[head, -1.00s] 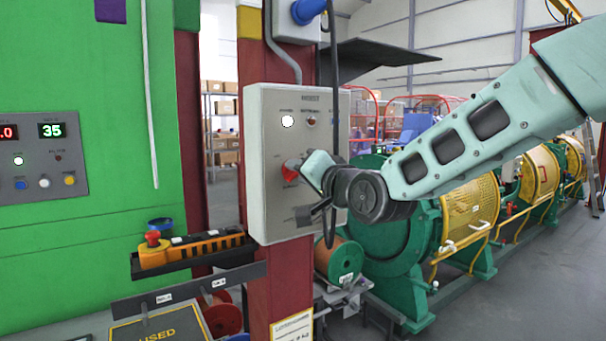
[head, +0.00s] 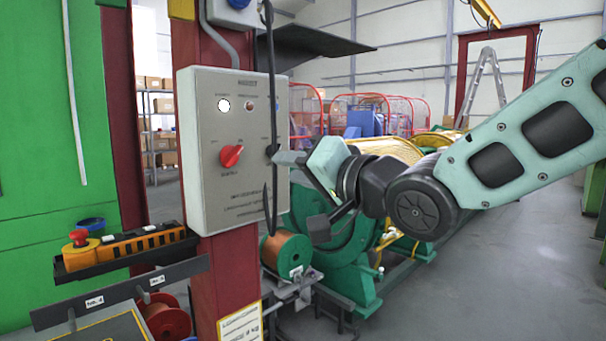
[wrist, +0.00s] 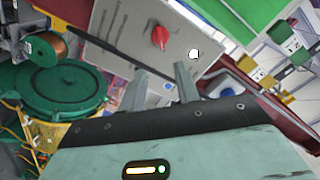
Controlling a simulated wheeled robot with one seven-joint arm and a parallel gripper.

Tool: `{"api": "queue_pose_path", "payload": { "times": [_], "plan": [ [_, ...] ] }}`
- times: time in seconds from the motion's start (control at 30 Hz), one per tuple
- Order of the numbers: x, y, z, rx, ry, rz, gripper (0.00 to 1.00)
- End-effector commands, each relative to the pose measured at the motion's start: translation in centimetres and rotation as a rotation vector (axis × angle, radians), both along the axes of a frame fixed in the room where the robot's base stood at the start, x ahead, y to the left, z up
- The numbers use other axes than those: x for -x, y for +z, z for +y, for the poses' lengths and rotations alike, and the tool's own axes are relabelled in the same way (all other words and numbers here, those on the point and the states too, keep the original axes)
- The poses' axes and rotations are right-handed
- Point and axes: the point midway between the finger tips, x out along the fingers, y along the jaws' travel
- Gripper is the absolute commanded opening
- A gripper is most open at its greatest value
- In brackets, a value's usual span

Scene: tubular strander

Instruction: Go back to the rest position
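My gripper (head: 304,192) is in the middle of the head view, to the right of the grey control box. Its two fingers are spread apart with nothing between them. The wrist view also shows the gripper (wrist: 160,82) open and empty. The grey box (head: 205,120) is fixed on a dark red post. Its red rotary knob (head: 231,156) stands free of the fingers and shows in the wrist view (wrist: 159,37). A white lamp (head: 223,105) on the box is lit. My arm reaches in from the right edge.
A black cable (head: 272,120) hangs close in front of the box's right side. A shelf with an orange pendant (head: 130,243) is at lower left. A copper-coloured spool (head: 286,253) and green machinery (head: 340,262) stand behind my gripper. Open floor (head: 500,270) lies at right.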

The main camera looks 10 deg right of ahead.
Motion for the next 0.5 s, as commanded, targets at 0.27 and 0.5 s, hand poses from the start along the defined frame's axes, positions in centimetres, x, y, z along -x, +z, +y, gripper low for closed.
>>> {"api": "queue_pose_path", "payload": {
  "times": [0.27,0.5],
  "plan": [
    [1.26,-0.01,-0.86,-0.001,0.000,0.001,0.32],
    [1.25,-0.01,-0.85,-0.001,0.000,0.001,0.32]
  ]
}}
